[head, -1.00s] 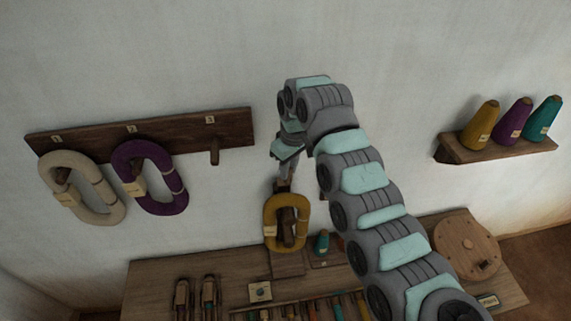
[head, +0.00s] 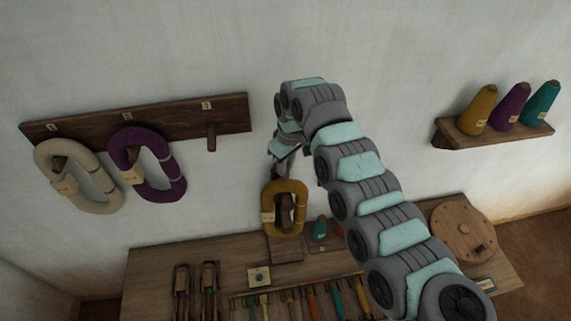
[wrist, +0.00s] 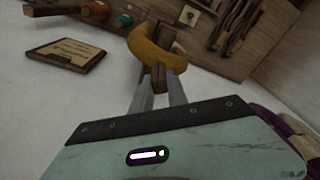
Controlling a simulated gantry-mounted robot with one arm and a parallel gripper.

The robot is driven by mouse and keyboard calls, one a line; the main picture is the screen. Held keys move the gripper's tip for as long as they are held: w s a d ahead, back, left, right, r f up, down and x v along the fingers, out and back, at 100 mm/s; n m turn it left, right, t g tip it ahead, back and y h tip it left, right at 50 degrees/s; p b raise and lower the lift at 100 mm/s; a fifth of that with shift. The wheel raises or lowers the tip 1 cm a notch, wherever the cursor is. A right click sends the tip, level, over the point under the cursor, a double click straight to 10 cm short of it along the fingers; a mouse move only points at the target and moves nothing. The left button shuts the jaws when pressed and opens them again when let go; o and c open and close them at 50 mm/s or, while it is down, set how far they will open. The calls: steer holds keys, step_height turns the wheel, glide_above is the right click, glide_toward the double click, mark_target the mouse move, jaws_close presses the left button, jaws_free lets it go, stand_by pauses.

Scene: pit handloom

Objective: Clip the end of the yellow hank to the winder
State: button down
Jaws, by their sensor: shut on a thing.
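The yellow hank (head: 296,226) is an oval ring with a paper tag, hanging below my gripper (head: 279,175) in front of the wall, above the back of the bench. In the wrist view the hank (wrist: 148,50) is just beyond my fingers (wrist: 158,92), which are shut on it with a brown piece at their tips. The loose end of the hank cannot be made out. A round wooden disc with a small knob, seemingly the winder (head: 455,228), lies on the bench at right, apart from the hank.
A wall rack (head: 180,122) holds a cream hank (head: 97,194) and a purple hank (head: 155,145); its third peg (head: 211,138) is bare. Cones stand on a shelf (head: 490,139) at right. A teal cone (head: 319,230) and several tools occupy the bench (head: 150,270).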

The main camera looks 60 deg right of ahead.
steer(key=shift+r, duration=2.55)
steer(key=shift+w+a, duration=0.1)
